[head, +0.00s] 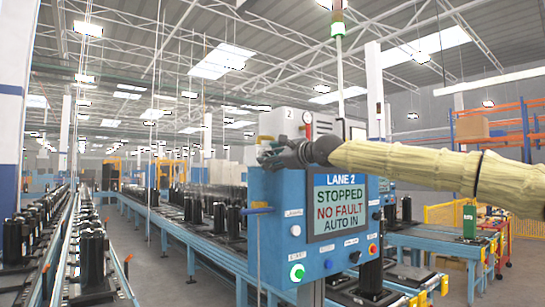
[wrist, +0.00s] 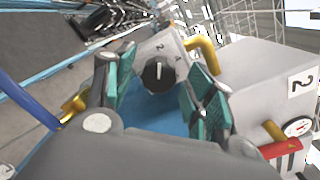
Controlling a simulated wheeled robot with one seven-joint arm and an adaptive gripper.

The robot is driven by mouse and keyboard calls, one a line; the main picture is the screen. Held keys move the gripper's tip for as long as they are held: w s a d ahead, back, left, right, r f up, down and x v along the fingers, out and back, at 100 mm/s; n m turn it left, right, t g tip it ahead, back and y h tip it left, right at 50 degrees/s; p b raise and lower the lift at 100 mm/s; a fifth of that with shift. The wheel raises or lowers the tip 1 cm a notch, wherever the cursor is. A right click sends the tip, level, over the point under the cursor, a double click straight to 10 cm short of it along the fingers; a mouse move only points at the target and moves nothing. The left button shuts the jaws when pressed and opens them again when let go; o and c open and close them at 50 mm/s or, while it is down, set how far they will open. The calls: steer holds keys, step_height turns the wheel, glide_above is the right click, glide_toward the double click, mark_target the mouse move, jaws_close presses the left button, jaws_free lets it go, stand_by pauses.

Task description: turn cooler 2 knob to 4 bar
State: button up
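A round black knob (wrist: 158,74) with a white pointer mark sits on a pale grey plate (wrist: 148,50) in the wrist view. Its mark points roughly up in the picture. Small numerals stand beside it; one reads 2 and another looks like 4. My gripper (wrist: 160,64) is open, its teal-padded fingers on either side of the knob in the picture. I see gaps between pads and knob, and no contact. In the head view my gripper (head: 268,156) is in front of a pale box marked 2 (head: 290,115), and the knob is hidden.
The box marked 2 (wrist: 262,82) carries a round gauge (wrist: 298,126); a red lever (wrist: 280,149) and yellow pipes (wrist: 203,52) are close on the right. A blue panel (head: 275,215) with a LANE 2 screen (head: 338,207) stands below my arm. Conveyors (head: 75,240) run at left.

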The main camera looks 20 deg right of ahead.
steer(key=c, duration=1)
steer(key=shift+o, duration=0.2)
steer(key=shift+m, duration=0.4)
steer(key=shift+d+r+m+t+b, duration=0.1)
steer(key=shift+m+t+b, duration=0.1)
steer(key=shift+m+b, duration=1.95)
steer(key=shift+r+m+t+b, duration=0.15)
steer(key=shift+m+b, duration=0.6)
steer(key=shift+m, duration=2.7)
